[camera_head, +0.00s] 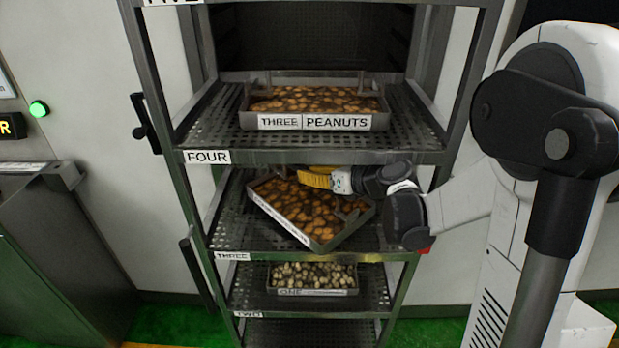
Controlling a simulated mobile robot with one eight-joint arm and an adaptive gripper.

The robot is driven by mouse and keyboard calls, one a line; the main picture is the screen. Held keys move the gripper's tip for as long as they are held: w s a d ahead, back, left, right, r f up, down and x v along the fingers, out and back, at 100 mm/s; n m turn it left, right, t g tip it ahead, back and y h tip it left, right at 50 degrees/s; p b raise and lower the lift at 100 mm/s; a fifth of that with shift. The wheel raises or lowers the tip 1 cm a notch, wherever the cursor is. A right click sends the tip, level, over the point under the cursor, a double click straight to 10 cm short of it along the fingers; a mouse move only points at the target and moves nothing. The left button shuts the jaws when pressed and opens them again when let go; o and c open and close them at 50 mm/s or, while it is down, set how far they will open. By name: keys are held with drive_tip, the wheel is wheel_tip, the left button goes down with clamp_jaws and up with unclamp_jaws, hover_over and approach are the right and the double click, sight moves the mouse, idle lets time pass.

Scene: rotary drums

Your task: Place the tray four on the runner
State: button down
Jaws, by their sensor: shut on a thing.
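A rack (165,110) stands in the middle, with shelf edges labelled FOUR, THREE and TWO. A metal tray of brown pieces (327,243) is turned askew and tilted at the level of the shelf labelled THREE (222,222). The writing on its front label is too small to read, so I cannot tell if it is tray four. My gripper (304,179), with yellow fingers, is shut on this tray at its back edge. The fingertips are partly hidden. I cannot tell whether the tray touches the shelf. No runner is identifiable.
A tray labelled THREE PEANUTS (316,122) sits on the shelf labelled FOUR, just above my gripper. A tray labelled ONE (312,292) sits on the shelf labelled TWO. The rack's posts and shelf edges closely bound the held tray. A grey cabinet (65,255) stands at left.

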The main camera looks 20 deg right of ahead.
sight(310, 205)
drive_tip(key=shift+f+b, duration=0.4)
drive_tip(key=shift+f, duration=1)
drive_tip(key=shift+f, duration=0.15)
drive_tip(key=c, duration=1.4)
unclamp_jaws()
drive_tip(key=shift+s, duration=0.1)
drive_tip(key=shift+r, duration=0.2)
drive_tip(key=p+v, duration=0.1)
drive_tip(key=v, duration=0.6)
drive_tip(key=shift+s+p, duration=0.25)
drive_tip(key=shift+p, duration=0.1)
